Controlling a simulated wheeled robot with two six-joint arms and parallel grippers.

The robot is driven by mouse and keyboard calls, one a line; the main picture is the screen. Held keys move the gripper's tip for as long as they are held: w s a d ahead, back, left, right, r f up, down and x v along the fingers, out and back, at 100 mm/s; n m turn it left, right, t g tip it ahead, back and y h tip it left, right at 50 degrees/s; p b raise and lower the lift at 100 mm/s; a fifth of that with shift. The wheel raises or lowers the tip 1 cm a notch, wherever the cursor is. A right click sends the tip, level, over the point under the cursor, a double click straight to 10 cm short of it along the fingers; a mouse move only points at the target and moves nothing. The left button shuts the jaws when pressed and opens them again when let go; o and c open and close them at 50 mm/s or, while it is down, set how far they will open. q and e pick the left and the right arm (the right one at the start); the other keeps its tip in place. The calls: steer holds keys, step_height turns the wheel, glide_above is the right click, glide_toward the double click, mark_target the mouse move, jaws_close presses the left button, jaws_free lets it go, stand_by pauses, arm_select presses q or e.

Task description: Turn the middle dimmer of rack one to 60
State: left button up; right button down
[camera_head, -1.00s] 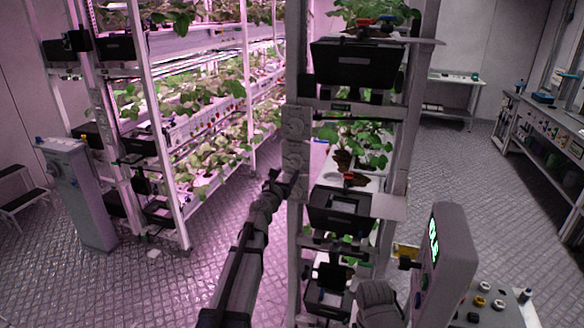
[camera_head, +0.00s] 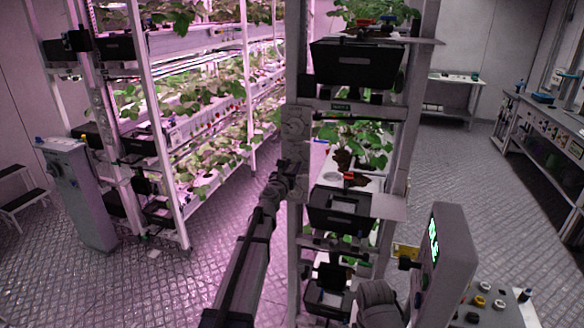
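The near rack, with a grey front post (camera_head: 294,230), stands at picture centre. A small sign (camera_head: 340,107) on it is too small to read surely. A pale control panel with round, knob-like shapes (camera_head: 295,124) is fixed to the post. My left gripper (camera_head: 290,168) is at the lower part of this panel and covers some of it. Its fingers point at the panel; whether they touch a dimmer, or are open or shut, I cannot tell. The middle dimmer and its setting cannot be made out. My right gripper is not clearly in view.
Black bins (camera_head: 357,65) and plants fill the near rack. A pedestal with a green-lit display (camera_head: 452,262) stands close at right. A second plant rack (camera_head: 165,180) stands at left beside a grey cabinet (camera_head: 80,200). Open floor lies between the racks.

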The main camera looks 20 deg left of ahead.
arm_select(q)
jaws_close()
steer(key=shift+m, duration=0.3)
steer(key=m, duration=0.4)
steer(key=shift+m, duration=0.3)
steer(key=m, duration=0.4)
steer(key=shift+m, duration=0.3)
steer(key=m, duration=0.6)
steer(key=shift+r, duration=0.1)
steer(key=m, duration=0.5)
steer(key=shift+s+m, duration=0.1)
steer(key=shift+m, duration=0.3)
steer(key=o, duration=0.6)
jaws_free()
